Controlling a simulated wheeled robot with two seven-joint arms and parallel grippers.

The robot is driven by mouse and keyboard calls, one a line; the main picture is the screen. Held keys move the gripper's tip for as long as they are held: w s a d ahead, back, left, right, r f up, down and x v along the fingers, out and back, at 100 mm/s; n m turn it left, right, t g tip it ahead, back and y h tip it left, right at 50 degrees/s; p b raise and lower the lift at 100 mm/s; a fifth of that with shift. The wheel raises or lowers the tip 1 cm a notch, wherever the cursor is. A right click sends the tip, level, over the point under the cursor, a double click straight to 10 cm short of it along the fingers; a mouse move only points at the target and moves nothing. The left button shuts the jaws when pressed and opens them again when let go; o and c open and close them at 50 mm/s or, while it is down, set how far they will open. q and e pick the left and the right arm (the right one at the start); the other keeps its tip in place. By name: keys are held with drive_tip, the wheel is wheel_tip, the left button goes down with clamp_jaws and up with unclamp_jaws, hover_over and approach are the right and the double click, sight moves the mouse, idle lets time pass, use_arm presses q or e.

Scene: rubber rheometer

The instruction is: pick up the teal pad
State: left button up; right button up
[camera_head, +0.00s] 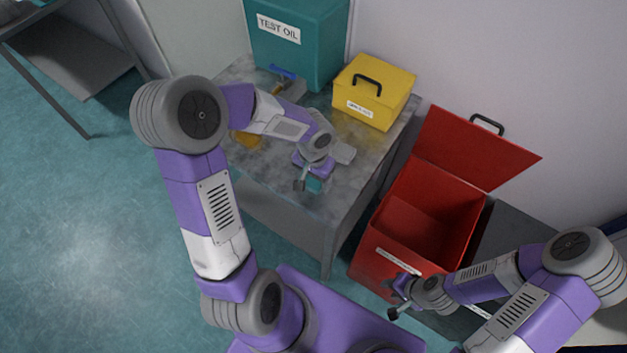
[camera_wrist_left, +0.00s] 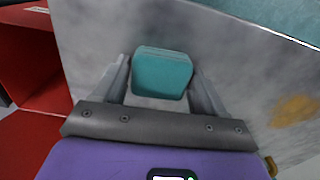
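The teal pad (camera_wrist_left: 162,72) is a small rounded block on the grey table top. In the left wrist view it lies between the two fingers of my left gripper (camera_wrist_left: 160,85), with a narrow gap seen on each side, so this gripper is open around it. In the head view my left gripper (camera_head: 308,183) is low over the table's front part, and a bit of the teal pad (camera_head: 315,184) shows beside it, the rest hidden. My right gripper (camera_head: 396,298) is in front of the red bin; its fingers are too small to read.
The grey table (camera_head: 340,205) carries a teal test oil container (camera_head: 300,50), a yellow box (camera_head: 372,92) with a black handle, and a yellow-orange patch (camera_head: 246,139). An open red bin (camera_head: 400,235) with its lid raised stands right of the table.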

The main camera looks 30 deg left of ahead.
sight(313, 179)
use_arm(q)
drive_tip(key=c, duration=0.5)
drive_tip(key=shift+c, duration=0.2)
wheel_tip(313, 179, up, 10)
drive_tip(key=shift+r+p, duration=0.1)
drive_tip(key=shift+p, duration=1.05)
drive_tip(key=o, duration=0.4)
drive_tip(key=c, duration=0.3)
drive_tip(key=shift+c, duration=0.2)
